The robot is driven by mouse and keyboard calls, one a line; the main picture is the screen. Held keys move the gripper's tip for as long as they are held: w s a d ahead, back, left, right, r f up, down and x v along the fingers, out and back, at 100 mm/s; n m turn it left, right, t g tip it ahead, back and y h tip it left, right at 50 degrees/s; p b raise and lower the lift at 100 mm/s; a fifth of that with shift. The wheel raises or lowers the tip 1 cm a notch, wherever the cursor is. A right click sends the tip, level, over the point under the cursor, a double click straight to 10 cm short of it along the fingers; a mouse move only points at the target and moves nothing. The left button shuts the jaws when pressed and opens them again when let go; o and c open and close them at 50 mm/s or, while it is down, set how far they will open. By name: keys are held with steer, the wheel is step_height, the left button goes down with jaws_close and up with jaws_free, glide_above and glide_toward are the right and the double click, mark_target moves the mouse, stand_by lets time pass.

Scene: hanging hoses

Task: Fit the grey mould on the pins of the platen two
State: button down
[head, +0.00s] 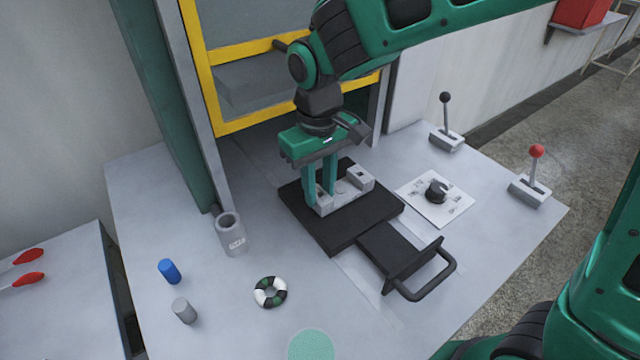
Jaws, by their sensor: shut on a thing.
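A dark platen (345,238) lies on the grey bench, with a plate and a looped handle towards the lower right. The light grey mould (350,192) is a long block with a raised end. It is over the middle of the platen, but I cannot tell if it rests flat on it or is slightly above. My gripper (321,199) points down from above, its green fingers shut on the mould near its left end. The pins are not visible; the mould and fingers hide that part of the platen. I see no number on the platen.
A yellow-framed press opening (265,45) stands behind. To the right are a dial plate (418,206), a black-knobbed lever (445,120) and a red-knobbed lever (536,155). A grey cup (231,236), blue cylinder (169,271), grey cylinder (184,310) and striped ring (270,292) stand at left front.

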steer(key=c, duration=1.4)
jaws_free()
steer(key=shift+o, duration=0.2)
step_height(320, 180, up, 10)
steer(key=w+d+m, duration=0.1)
steer(key=d+m, duration=0.3)
steer(key=d, duration=1.1)
steer(key=s+d+f+m, duration=0.25)
steer(key=s+d, duration=0.25)
steer(key=d, duration=0.4)
steer(key=s+d+f+m, duration=0.1)
steer(key=s+d+m, duration=0.25)
steer(key=d, duration=0.65)
steer(key=s+d+f+m, duration=0.3)
steer(key=s+d, duration=0.3)
steer(key=s, duration=0.4)
steer(key=shift+f, duration=0.35)
